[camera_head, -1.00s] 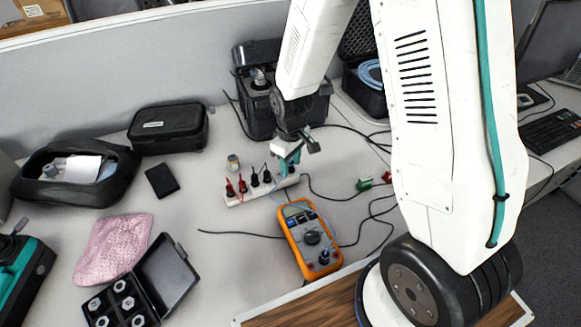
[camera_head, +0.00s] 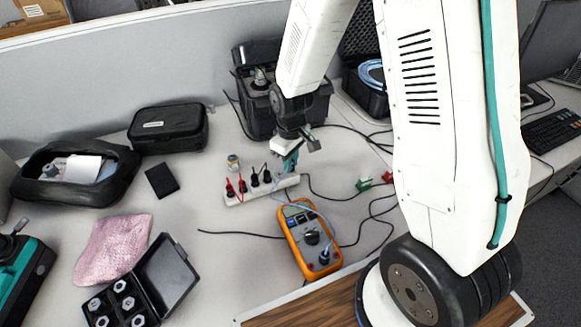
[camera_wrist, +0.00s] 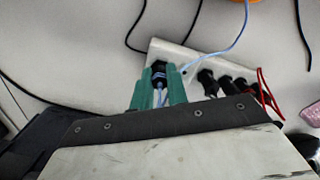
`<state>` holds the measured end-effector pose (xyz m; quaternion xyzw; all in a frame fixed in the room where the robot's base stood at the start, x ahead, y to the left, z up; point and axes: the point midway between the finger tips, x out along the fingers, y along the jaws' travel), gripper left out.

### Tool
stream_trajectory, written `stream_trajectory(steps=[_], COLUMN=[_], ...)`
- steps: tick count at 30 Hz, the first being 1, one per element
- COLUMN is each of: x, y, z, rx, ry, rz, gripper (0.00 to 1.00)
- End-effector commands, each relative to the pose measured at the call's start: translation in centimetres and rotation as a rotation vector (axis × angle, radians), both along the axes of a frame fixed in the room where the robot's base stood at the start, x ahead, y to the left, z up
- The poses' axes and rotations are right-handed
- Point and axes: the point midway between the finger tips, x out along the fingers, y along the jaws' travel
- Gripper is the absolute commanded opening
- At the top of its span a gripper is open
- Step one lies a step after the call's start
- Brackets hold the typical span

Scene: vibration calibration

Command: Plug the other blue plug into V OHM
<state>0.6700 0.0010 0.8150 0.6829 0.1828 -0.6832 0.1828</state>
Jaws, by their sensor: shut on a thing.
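My gripper (camera_head: 291,164) is at the right end of a white plug rack (camera_head: 240,196). In the wrist view its green fingers (camera_wrist: 159,92) are shut around a dark blue plug (camera_wrist: 158,74), at the end of the rack (camera_wrist: 170,50). I cannot tell whether this plug is still seated in the rack. The orange multimeter (camera_head: 292,212) lies in front of the rack. Another blue plug (camera_head: 325,256) is in a socket at its lower end. The V OHM marking is too small to read. A light blue cable (camera_wrist: 225,48) runs from near the gripper towards the multimeter.
Black plugs (camera_head: 255,180) and red plugs (camera_head: 230,187) stand in the rack left of my gripper. Black cables (camera_head: 345,198) cross the desk around the multimeter. Green and red clips (camera_head: 365,184) lie to the right. A black case (camera_head: 255,110) stands behind the gripper.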

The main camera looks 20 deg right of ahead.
Motion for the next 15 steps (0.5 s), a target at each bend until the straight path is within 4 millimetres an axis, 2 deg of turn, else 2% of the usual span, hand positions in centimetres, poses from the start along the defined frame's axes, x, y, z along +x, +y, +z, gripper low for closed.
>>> stream_trajectory(steps=[15], x=[0.03], y=[0.02], z=[0.53], rx=[0.000], ry=[0.000], rz=[0.000], gripper=[0.00])
